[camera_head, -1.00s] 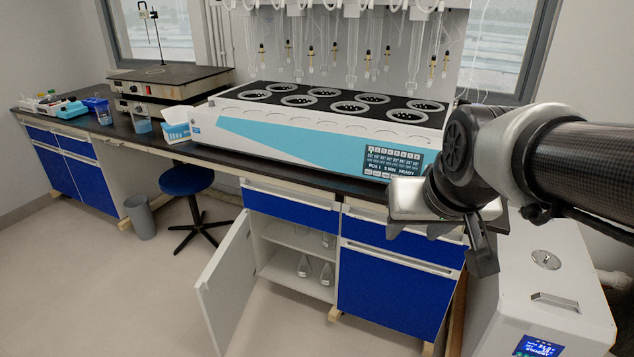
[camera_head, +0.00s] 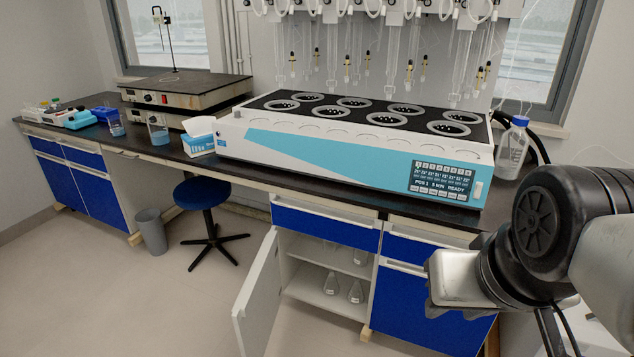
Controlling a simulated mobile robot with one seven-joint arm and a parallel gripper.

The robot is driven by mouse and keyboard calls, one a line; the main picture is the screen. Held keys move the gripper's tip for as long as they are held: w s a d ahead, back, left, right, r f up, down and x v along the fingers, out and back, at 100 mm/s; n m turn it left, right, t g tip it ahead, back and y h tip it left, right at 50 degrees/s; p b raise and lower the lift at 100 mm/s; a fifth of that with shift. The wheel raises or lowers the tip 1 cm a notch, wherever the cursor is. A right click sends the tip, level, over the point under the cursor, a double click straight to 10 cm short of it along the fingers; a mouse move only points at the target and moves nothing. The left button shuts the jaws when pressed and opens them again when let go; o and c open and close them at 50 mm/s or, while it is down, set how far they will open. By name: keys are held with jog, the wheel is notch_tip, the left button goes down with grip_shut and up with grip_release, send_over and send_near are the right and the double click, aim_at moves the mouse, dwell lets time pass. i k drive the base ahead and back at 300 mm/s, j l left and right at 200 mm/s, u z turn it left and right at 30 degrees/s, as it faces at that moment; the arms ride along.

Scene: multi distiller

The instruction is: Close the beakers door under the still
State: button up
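The beakers door (camera_head: 258,296) is a pale cabinet door swung wide open, hinged on the left of its compartment and jutting toward me. Behind it, the open compartment (camera_head: 318,291) shows shelves with a few glass flasks (camera_head: 332,284). The still (camera_head: 345,151) is the long white and teal unit on the bench above. My gripper (camera_head: 458,280) is in front of the blue drawers to the right of the opening, well apart from the door. Its fingers are not clearly visible, so its opening cannot be made out.
A blue stool (camera_head: 201,194) and a grey bin (camera_head: 151,231) stand on the floor left of the door. Blue drawers (camera_head: 405,300) close off the right side. The floor (camera_head: 130,300) in front of the door's left is clear. A bottle (camera_head: 513,149) stands right of the still.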

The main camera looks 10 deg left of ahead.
aim_at(255, 309)
jog(key=i+j+z, duration=0.15)
jog(key=j+z, duration=0.2)
jog(key=j, duration=1.6)
jog(key=k+j+z, duration=0.1)
jog(key=j+z, duration=0.2)
jog(key=j, duration=1.65)
